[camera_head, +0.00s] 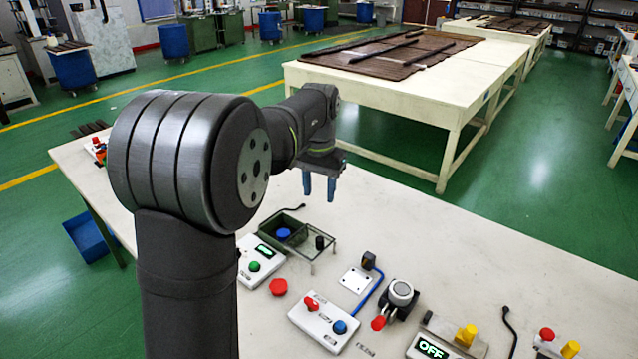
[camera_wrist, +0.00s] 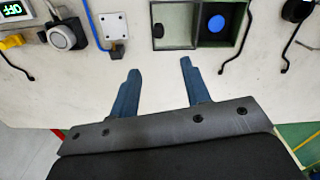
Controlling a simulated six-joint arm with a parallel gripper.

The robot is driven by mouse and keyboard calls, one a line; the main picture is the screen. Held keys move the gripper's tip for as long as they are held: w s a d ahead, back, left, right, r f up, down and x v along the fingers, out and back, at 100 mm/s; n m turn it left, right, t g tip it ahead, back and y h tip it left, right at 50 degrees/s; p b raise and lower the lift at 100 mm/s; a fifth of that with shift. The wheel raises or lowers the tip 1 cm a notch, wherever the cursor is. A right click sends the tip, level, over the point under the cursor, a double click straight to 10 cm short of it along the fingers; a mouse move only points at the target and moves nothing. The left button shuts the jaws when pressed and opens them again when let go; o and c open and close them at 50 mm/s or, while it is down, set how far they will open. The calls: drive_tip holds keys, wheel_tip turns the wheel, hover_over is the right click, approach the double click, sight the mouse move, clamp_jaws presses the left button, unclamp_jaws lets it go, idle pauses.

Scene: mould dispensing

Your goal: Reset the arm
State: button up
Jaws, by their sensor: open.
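My gripper (camera_head: 320,186) hangs above the white workbench with its two blue fingers pointing down. In the wrist view my gripper (camera_wrist: 158,80) is open, with a clear gap between the fingers and nothing in it. Below and beyond the fingertips there is bare bench top. A green two-part box (camera_head: 270,232) with a blue round piece (camera_head: 283,233) in it stands on the bench below the gripper in the head view. The wrist view shows the box (camera_wrist: 180,42) and the blue piece (camera_wrist: 216,23) ahead of the fingers.
On the bench (camera_head: 450,240) stand a control box with a green button (camera_head: 254,267), a box with red and blue buttons (camera_head: 324,322), a grey round device (camera_head: 401,292) and a display reading OFF (camera_head: 431,348). Black hooked rods lie about.

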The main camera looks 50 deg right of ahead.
sight(319, 237)
drive_tip(key=shift+r, duration=0.75)
drive_tip(key=shift+f, duration=0.1)
wheel_tip(319, 237, down, 17)
drive_tip(key=shift+f, duration=0.1)
drive_tip(key=shift+w, duration=0.3)
idle(0.4)
drive_tip(key=shift+s, duration=0.2)
wheel_tip(319, 237, up, 17)
drive_tip(key=shift+r, duration=0.2)
drive_tip(key=shift+s+f, duration=0.1)
idle(0.4)
